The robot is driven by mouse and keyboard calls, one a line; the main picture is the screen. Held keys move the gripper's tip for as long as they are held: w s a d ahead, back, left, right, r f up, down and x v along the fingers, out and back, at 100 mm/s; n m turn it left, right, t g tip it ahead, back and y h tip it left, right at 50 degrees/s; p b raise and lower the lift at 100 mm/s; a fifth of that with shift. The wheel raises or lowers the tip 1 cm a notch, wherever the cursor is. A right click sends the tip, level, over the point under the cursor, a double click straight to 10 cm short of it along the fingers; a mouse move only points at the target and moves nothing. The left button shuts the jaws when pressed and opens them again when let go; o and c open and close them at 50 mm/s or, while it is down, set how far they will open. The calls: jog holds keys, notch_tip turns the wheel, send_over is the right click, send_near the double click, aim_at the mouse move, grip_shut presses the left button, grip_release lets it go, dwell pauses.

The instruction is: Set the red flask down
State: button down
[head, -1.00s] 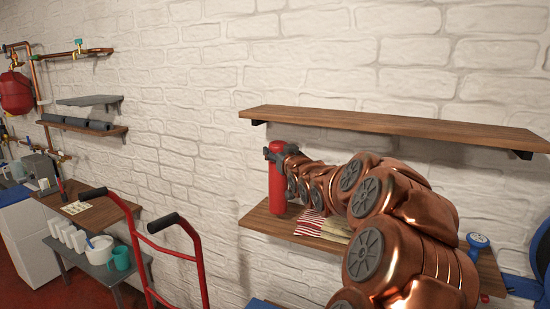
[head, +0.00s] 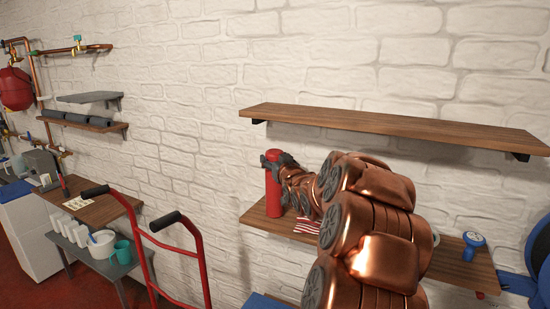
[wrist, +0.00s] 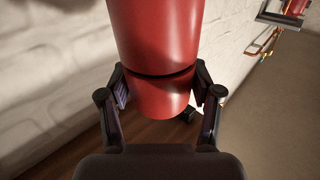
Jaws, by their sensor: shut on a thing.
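The red flask (head: 273,192) is upright at the left end of the lower wooden shelf (head: 262,221). Its base overlaps the shelf in the head view; I cannot tell whether it touches the wood. My gripper (head: 283,161) is shut on the flask near its top, reaching from the right. In the wrist view, the fingers of my gripper (wrist: 160,84) press on both sides of the red flask (wrist: 155,35), with brown wood beyond. My copper arm hides the middle of the shelf.
A red-and-white striped cloth (head: 307,226) lies right of the flask, partly hidden. A blue-topped object (head: 474,240) stands at the shelf's right end. An empty upper shelf (head: 390,125) hangs above. A red hand truck (head: 150,255) stands front left.

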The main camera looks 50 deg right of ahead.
jog(key=shift+r, duration=0.1)
jog(key=shift+c, duration=1.1)
grip_release()
jog(key=shift+s, duration=0.1)
jog(key=shift+s+a, duration=0.1)
jog(key=shift+s, duration=0.25)
jog(key=b+v, duration=0.4)
jog(key=v, duration=0.7)
jog(key=shift+a, duration=0.1)
